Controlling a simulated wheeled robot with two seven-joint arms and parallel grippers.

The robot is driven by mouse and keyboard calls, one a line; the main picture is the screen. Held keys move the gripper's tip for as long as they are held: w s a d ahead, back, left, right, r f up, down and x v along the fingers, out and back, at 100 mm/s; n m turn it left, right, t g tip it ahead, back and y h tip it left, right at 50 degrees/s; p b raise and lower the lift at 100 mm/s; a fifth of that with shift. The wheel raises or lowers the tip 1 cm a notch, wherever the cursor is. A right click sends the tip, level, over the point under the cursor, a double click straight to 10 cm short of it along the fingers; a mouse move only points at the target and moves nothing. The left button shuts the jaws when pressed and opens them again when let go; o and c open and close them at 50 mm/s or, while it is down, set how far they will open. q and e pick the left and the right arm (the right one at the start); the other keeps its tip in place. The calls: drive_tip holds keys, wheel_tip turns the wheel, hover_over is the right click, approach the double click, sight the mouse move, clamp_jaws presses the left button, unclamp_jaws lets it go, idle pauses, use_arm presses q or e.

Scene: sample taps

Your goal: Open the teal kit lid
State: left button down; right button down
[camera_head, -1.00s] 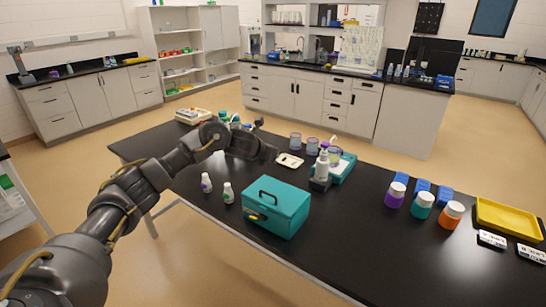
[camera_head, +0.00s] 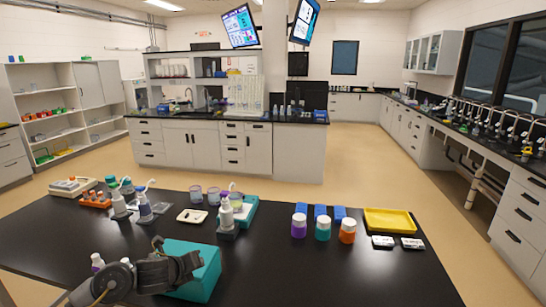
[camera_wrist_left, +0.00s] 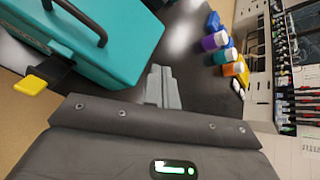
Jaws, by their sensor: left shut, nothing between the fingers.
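The teal kit (camera_head: 207,270) is a box on the black table, at the bottom of the head view, partly hidden behind my left arm. The left wrist view shows the kit (camera_wrist_left: 125,50) with its lid down, a dark carry handle (camera_wrist_left: 85,22) and a yellow-tipped latch (camera_wrist_left: 32,84). My left gripper (camera_head: 190,264) is in front of the kit's left part in the head view. In the wrist view the left gripper (camera_wrist_left: 160,75) has its fingers together and empty, just beside the kit; I cannot tell whether they touch. My right gripper is not in view.
White dropper bottles (camera_head: 97,262) stand left of the kit. A pump bottle (camera_head: 226,212) stands behind it. Purple, teal and orange bottles (camera_head: 323,229) and a yellow tray (camera_head: 390,220) are at right.

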use_arm(q)
drive_tip(key=s+d+f+n+g, duration=0.1)
drive_tip(key=s+d+f+n, duration=0.2)
drive_tip(key=s+f+n, duration=0.35)
drive_tip(key=s+d+f+n+g, duration=0.15)
drive_tip(key=s+f+n, duration=0.25)
drive_tip(key=s+n, duration=0.6)
drive_tip(key=s+a+f+n+g+y, duration=0.1)
drive_tip(key=s+a+f+n+g, duration=0.1)
drive_tip(key=s+n, duration=0.8)
drive_tip(key=s+a+f+n+g+y, duration=0.1)
drive_tip(key=s+a+f+n+g, duration=0.15)
drive_tip(key=s, duration=1.35)
wheel_tip(320, 180, down, 28)
drive_tip(key=s+g+b, duration=0.1)
drive_tip(key=b, duration=0.3)
drive_tip(key=s+a+f+g+b, duration=0.1)
drive_tip(key=s+a+f+b, duration=0.1)
drive_tip(key=s+f, duration=1.5)
wheel_tip(320, 180, down, 4)
drive_tip(key=shift+a+r+n+g+y+b, duration=0.2)
drive_tip(key=shift+a+n+g+y+b, duration=0.1)
drive_tip(key=shift+a, duration=0.3)
